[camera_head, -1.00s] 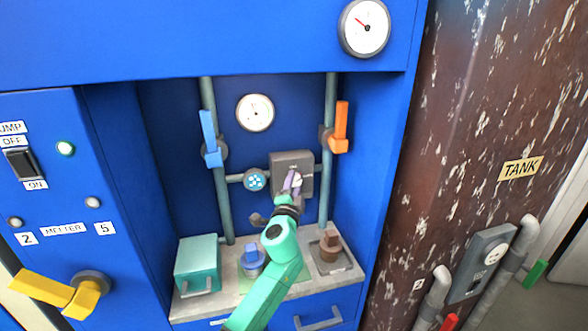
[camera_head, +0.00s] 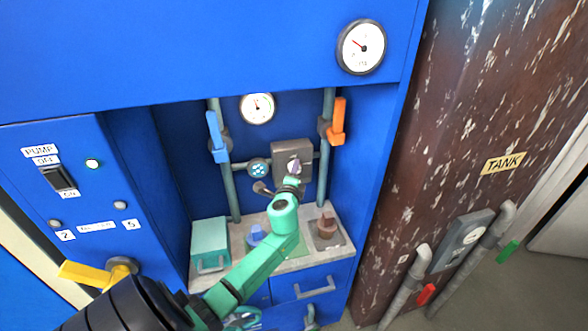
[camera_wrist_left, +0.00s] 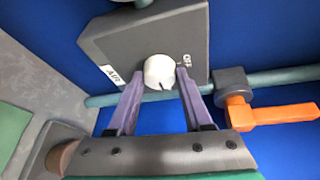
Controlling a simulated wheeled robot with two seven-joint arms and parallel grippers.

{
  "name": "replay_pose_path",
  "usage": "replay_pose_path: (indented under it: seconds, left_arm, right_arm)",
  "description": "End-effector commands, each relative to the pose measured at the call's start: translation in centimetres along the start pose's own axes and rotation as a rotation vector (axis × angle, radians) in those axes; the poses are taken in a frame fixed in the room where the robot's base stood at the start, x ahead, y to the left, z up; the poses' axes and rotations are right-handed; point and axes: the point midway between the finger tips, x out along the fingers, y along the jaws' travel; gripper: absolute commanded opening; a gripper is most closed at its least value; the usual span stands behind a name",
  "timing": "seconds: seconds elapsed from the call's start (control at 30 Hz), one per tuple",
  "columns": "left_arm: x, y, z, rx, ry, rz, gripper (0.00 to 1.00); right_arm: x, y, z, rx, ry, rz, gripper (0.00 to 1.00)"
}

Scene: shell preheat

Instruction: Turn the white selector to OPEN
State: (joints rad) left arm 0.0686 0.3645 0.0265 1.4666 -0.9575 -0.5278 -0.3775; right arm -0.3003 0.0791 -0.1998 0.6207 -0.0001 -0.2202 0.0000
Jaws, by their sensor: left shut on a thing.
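The white selector (camera_wrist_left: 158,70) is a round knob with a dark pointer line, on a dark grey box (camera_wrist_left: 110,42). In the left wrist view its box carries an AIR label (camera_wrist_left: 109,75) and small lettering that looks like OFF (camera_wrist_left: 187,60). The box also shows in the head view (camera_head: 282,149) at the back of the blue recess. My left gripper (camera_head: 293,170) reaches the box; in the wrist view its two purple fingers (camera_wrist_left: 159,76) are shut on the selector, one on each side. The gripper mostly hides the knob in the head view. My right gripper is not in view.
An orange lever (camera_head: 338,121) is right of the box, close to my gripper. A blue lever (camera_head: 217,137) and a blue handwheel (camera_head: 258,168) are to its left. Below are a counter with a teal box (camera_head: 209,241) and a brown-knobbed fixture (camera_head: 326,223).

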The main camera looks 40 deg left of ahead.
Motion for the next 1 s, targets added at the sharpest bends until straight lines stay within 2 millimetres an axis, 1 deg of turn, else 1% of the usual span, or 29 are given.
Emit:
replay_pose_path:
  seconds: [0.3,0.33,0.37,0.4,0.77,0.87,0.97,1.0]
  left_arm:
    - [0.0,0.0,0.0,0.002,0.000,0.001,0.00]
    - [0.0,0.0,0.0,0.002,0.000,0.001,0.54]
    - [0.0,0.0,0.0,0.002,0.000,0.001,0.66]
    - [0.0,0.0,0.0,0.002,0.000,0.001,0.80]
    - [-0.2,0.1,0.0,0.001,0.000,0.001,0.80]
    - [-1.1,0.1,-0.1,0.001,0.001,0.001,0.80]
    - [-3.0,0.1,0.0,0.001,0.002,0.001,0.80]
    - [-4.0,0.2,-0.1,0.002,0.003,0.002,0.80]
  right_arm:
    - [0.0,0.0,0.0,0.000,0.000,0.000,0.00]
    - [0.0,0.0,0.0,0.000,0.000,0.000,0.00]
    - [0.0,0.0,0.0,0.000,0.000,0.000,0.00]
    - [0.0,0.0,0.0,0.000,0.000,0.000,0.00]
    - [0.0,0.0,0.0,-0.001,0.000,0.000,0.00]
    - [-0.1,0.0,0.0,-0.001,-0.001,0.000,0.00]
    - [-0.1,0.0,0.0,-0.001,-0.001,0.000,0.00]
    - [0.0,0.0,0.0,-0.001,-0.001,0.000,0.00]
